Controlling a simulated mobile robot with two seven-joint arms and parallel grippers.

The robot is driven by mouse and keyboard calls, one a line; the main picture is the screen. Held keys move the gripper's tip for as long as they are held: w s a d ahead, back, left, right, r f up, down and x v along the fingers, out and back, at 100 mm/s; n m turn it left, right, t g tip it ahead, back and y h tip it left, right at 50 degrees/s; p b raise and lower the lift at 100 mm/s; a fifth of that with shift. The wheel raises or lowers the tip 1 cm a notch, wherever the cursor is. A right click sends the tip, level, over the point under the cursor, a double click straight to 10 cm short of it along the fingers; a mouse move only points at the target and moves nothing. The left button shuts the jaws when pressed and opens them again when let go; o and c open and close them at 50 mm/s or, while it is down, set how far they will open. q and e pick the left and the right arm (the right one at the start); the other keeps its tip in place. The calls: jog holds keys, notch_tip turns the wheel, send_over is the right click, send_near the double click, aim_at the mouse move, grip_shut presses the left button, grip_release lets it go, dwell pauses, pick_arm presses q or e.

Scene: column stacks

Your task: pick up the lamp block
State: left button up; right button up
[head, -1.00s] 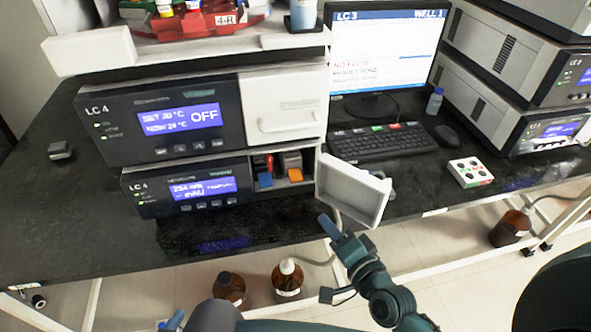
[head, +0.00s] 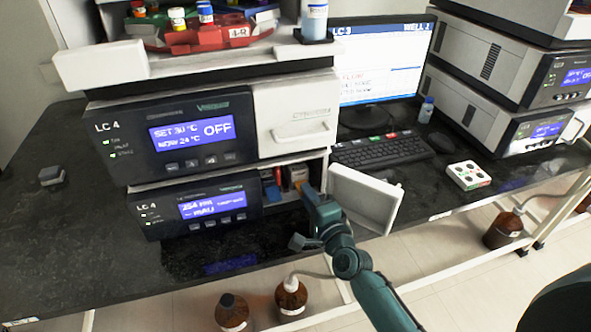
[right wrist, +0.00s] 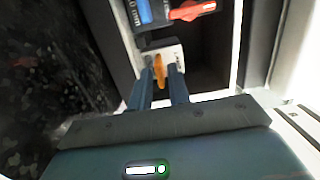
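In the head view, the open bay of the lower LC 4 unit (head: 203,207) holds small blocks. A pale grey block with an orange tab, which looks like the lamp block, shows in the right wrist view (right wrist: 174,56); in the head view it is mostly hidden behind my right gripper. My right gripper (head: 312,196) is at the bay mouth. In the wrist view its two fingers (right wrist: 161,88) are apart, one on each side of the orange tab (right wrist: 160,70). I cannot tell whether they touch it. My left gripper is not in view.
The bay's white door (head: 366,198) hangs open just right of my right gripper. A blue part (right wrist: 145,12) and a red part (right wrist: 192,10) sit beside the grey block. A keyboard (head: 382,151) and a white button box (head: 468,176) lie to the right. Brown bottles (head: 291,298) stand below.

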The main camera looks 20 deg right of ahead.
jog(key=shift+w+a, duration=0.15)
jog(key=shift+w, duration=0.8)
grip_shut()
